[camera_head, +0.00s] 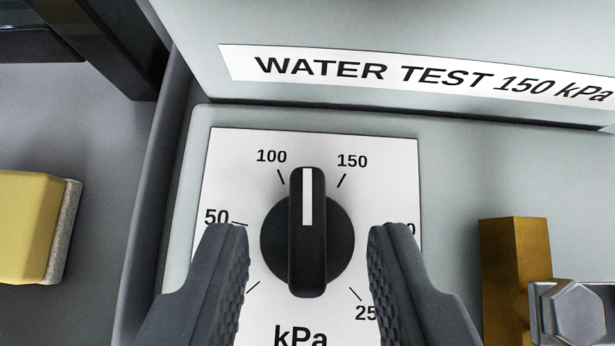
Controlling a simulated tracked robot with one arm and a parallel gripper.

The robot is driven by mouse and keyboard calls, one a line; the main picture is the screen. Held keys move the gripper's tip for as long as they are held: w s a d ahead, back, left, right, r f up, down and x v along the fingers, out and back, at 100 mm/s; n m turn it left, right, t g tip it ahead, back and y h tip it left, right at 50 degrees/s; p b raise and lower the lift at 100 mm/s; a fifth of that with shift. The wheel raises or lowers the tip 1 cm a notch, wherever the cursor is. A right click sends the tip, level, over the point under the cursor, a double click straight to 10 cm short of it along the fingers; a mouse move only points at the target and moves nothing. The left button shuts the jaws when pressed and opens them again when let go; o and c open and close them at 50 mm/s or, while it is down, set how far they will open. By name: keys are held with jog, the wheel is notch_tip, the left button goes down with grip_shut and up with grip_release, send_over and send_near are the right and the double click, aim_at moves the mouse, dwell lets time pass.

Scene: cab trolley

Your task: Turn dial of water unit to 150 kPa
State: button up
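The water unit (500,160) is a pale grey box with a label (430,80) reading "WATER TEST 150 kPa". Its dial (307,250) is a round black knob with a raised grip bar and a white pointer line. The pointer stands straight up, between the 100 and 150 marks on the white scale plate (390,160). My gripper (308,250) is open, with one dark ridged finger on each side of the dial, apart from it in the picture. The fingers hide the lower sides of the scale, including part of the number at right.
A brass block (512,270) with a metal hex bolt (575,312) stands right of the dial, near my right finger. A yellow sponge-like block (28,228) lies at the left on a grey surface. A dark raised edge (155,200) runs along the unit's left side.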

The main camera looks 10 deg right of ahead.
jog(key=shift+x, duration=0.85)
grip_shut()
jog(key=shift+a+r+m+p, duration=0.15)
jog(key=shift+m+p, duration=0.15)
jog(key=shift+p, duration=0.5)
jog(key=shift+m+h+p, duration=0.5)
jog(key=shift+h+p, duration=0.1)
jog(key=shift+p, duration=0.4)
jog(key=m+g+h+p, duration=0.1)
jog(key=m+h+p, duration=0.1)
jog(key=p, duration=0.5)
jog(key=shift+a+r+m, duration=0.1)
jog(key=shift+m, duration=0.3)
jog(key=shift+p, duration=0.6)
jog(key=shift+f+m+g+h+p, duration=0.45)
jog(key=shift+m+p, duration=0.35)
jog(key=shift+p, duration=0.95)
